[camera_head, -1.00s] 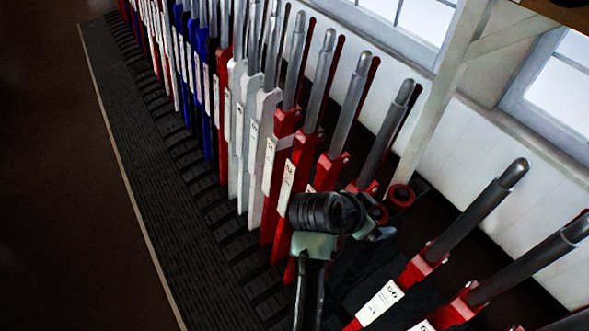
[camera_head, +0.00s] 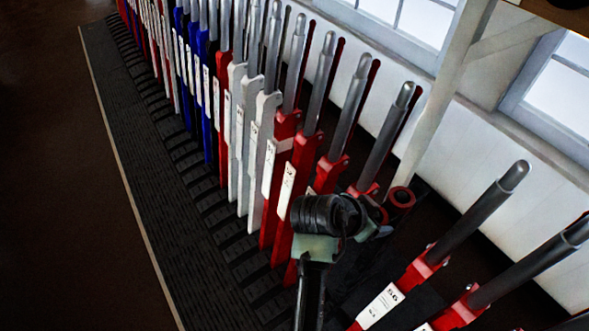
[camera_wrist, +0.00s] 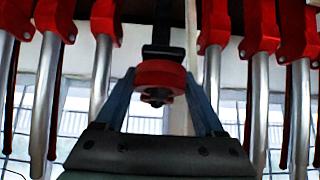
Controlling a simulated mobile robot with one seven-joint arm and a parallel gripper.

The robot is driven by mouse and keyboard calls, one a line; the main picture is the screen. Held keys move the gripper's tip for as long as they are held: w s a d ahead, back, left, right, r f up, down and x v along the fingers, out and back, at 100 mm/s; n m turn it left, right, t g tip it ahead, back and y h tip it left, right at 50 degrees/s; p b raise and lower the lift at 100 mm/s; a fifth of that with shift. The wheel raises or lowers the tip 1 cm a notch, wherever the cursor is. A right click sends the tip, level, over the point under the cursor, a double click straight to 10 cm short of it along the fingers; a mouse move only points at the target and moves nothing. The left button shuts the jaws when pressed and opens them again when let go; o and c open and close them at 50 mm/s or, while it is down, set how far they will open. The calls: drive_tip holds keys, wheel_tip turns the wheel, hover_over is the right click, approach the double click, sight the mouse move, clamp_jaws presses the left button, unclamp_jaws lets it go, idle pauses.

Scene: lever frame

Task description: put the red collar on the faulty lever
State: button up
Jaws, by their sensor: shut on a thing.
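The red collar (camera_wrist: 161,74) is a short thick ring between the two fingers of my gripper (camera_wrist: 160,82) in the wrist view. My gripper is shut on it. In the head view a red ring (camera_head: 400,197) with a dark hole shows just beyond my gripper (camera_head: 384,222), near the foot of the pale post. The collar looks apart from every lever handle. A dark upright piece (camera_wrist: 163,38) stands behind the collar in the wrist view; I cannot tell what it is. I cannot tell which lever is the faulty one.
A long row of red, white and blue levers (camera_head: 265,150) with steel handles runs to the back left. More red levers (camera_head: 437,258) stand at the right, beyond a gap. A pale slanting post (camera_head: 440,100) and a white wall with windows are behind. The dark floor at left is clear.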

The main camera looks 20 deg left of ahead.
drive_tip(key=shift+r+p, duration=3.75)
drive_tip(key=shift+r, duration=0.55)
